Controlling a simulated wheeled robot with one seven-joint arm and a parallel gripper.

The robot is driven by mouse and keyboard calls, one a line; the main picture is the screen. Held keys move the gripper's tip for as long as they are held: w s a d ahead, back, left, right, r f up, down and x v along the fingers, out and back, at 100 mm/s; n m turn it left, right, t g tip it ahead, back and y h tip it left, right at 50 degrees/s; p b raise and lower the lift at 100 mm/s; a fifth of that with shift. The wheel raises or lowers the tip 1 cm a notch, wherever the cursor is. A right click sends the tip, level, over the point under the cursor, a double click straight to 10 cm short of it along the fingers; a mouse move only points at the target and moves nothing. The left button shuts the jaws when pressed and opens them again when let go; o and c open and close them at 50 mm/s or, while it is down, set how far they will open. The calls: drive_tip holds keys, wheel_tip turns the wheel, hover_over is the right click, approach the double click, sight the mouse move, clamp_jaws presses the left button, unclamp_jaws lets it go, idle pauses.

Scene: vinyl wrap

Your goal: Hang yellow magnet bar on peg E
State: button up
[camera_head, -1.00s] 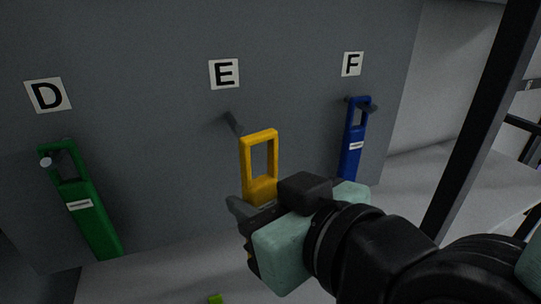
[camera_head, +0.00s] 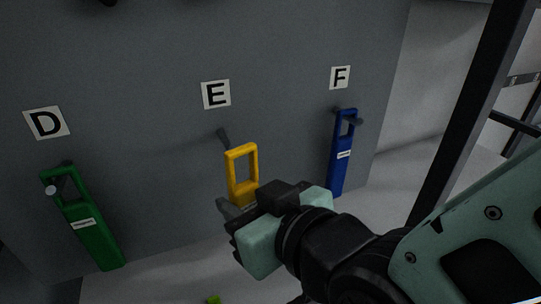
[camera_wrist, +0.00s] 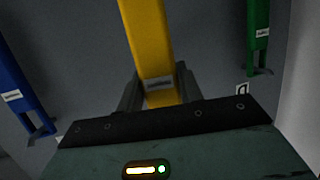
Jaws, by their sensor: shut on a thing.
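The yellow magnet bar (camera_head: 240,172) is upright in my gripper (camera_head: 236,205), its open loop at the top. My gripper is shut on its lower part; the wrist view shows the yellow bar (camera_wrist: 147,40) between the two fingers (camera_wrist: 157,90). Peg E (camera_head: 223,138) sticks out of the grey wall under the E label (camera_head: 216,94). In the head view the loop's top edge shows just below and right of the peg's tip. The bar looks apart from the peg, but the depth between them is hard to tell.
A green bar (camera_head: 92,225) hangs on peg D at the left, under the D label (camera_head: 46,123). A blue bar (camera_head: 341,160) hangs on peg F at the right, under the F label (camera_head: 340,77). A dark post (camera_head: 455,120) stands at the right.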

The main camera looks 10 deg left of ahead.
drive_tip(key=shift+w+a+p, duration=0.4)
drive_tip(key=shift+w+p, duration=0.2)
drive_tip(key=shift+p, duration=1.25)
drive_tip(key=shift+w+a+f, duration=0.1)
drive_tip(key=shift+w+a, duration=0.3)
drive_tip(key=shift+w, duration=0.3)
drive_tip(key=shift+w+a+f, duration=0.1)
drive_tip(key=shift+w+a, duration=0.35)
drive_tip(key=shift+w, duration=0.2)
drive_tip(key=shift+w+a+f, duration=0.1)
drive_tip(key=shift+w+a, duration=0.3)
drive_tip(key=shift+w, duration=0.3)
drive_tip(key=shift+w+a+f+b, duration=0.3)
drive_tip(key=shift+w+f+b, duration=0.2)
drive_tip(key=shift+b, duration=0.2)
drive_tip(key=shift+f, duration=0.1)
